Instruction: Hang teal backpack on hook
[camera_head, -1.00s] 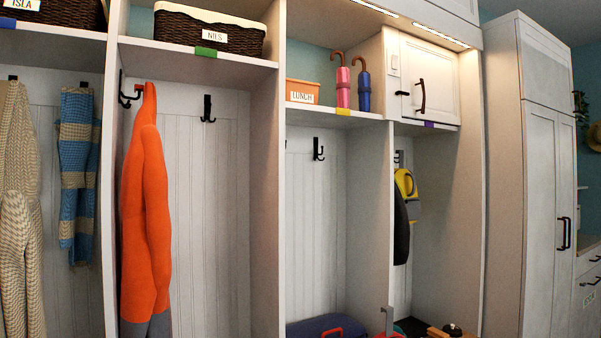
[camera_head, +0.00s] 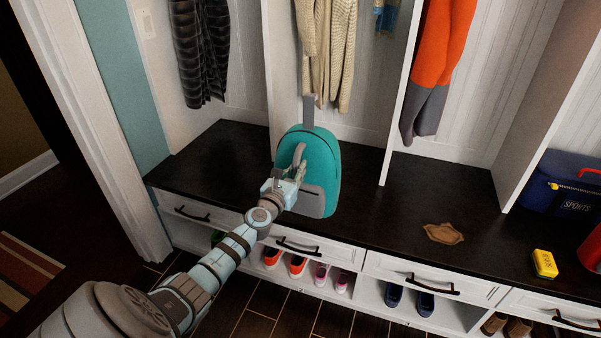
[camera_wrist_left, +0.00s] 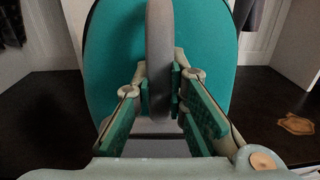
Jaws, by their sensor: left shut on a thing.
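The teal backpack (camera_head: 322,160) stands upright at the black bench, below the beige knit garment. It has grey straps and a grey lower pocket, and a grey loop rises from its top. I cannot tell whether its base touches the bench. My left gripper (camera_head: 298,172) is at its front, shut on its grey strap. In the left wrist view the fingers (camera_wrist_left: 163,80) pinch the strap (camera_wrist_left: 158,45) close to the teal body (camera_wrist_left: 205,50). No hook shows in the current views. My right gripper is not in view.
The bench top (camera_head: 385,215) is clear right of the backpack up to a brown leaf-shaped thing (camera_head: 443,233). A yellow box (camera_head: 544,264) and blue sports bag (camera_head: 570,185) are farther right. White dividers (camera_head: 405,100) separate the bays. An orange coat (camera_head: 437,70) hangs right.

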